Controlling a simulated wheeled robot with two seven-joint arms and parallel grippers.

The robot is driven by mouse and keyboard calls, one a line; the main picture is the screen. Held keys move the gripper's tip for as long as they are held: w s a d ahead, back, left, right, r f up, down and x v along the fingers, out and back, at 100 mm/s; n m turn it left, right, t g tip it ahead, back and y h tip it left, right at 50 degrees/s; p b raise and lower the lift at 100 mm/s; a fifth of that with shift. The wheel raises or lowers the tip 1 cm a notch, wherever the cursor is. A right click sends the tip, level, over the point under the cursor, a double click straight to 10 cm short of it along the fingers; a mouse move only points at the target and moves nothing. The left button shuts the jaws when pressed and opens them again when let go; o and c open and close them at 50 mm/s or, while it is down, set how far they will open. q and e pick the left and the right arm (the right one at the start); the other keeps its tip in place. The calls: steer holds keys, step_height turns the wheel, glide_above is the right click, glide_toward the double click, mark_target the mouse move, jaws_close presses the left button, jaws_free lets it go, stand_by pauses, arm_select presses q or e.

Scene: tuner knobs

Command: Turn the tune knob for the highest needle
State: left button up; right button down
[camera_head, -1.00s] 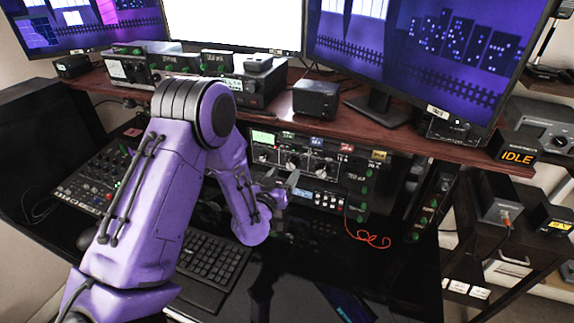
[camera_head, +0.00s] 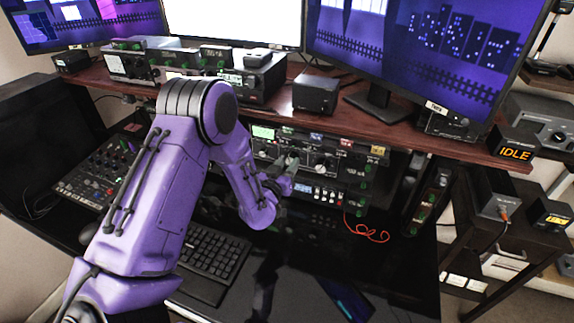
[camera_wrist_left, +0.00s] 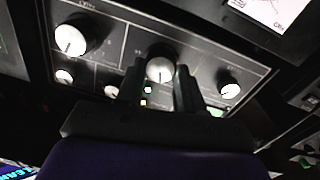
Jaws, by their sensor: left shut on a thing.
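The radio panel (camera_head: 345,172) under the shelf carries a row of round knobs. My left gripper (camera_head: 290,163) reaches its front from the left. In the left wrist view the two dark fingers (camera_wrist_left: 159,85) stand on either side of the middle silver-topped knob (camera_wrist_left: 160,69), shut on it. I cannot read its label, so I cannot tell by name whether it is the tune knob. The lit needle meter (camera_head: 263,133) is at the panel's upper left; it also shows in the wrist view (camera_wrist_left: 265,10), cut off by the top edge. My right gripper is not in view.
A larger knob (camera_wrist_left: 73,39) and a smaller knob (camera_wrist_left: 230,90) flank the gripped one. A keyboard (camera_head: 213,262) lies below my arm. The shelf edge (camera_head: 400,138) overhangs the panel. A box reading IDLE (camera_head: 515,153) stands at right.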

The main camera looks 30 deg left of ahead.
arm_select(q)
steer(key=m+b, duration=0.1)
steer(key=m, duration=0.2)
steer(key=shift+d, duration=0.1)
steer(key=shift+m+b, duration=0.6)
steer(key=shift+m, duration=1)
steer(key=o, duration=1.1)
steer(key=shift+c, duration=0.2)
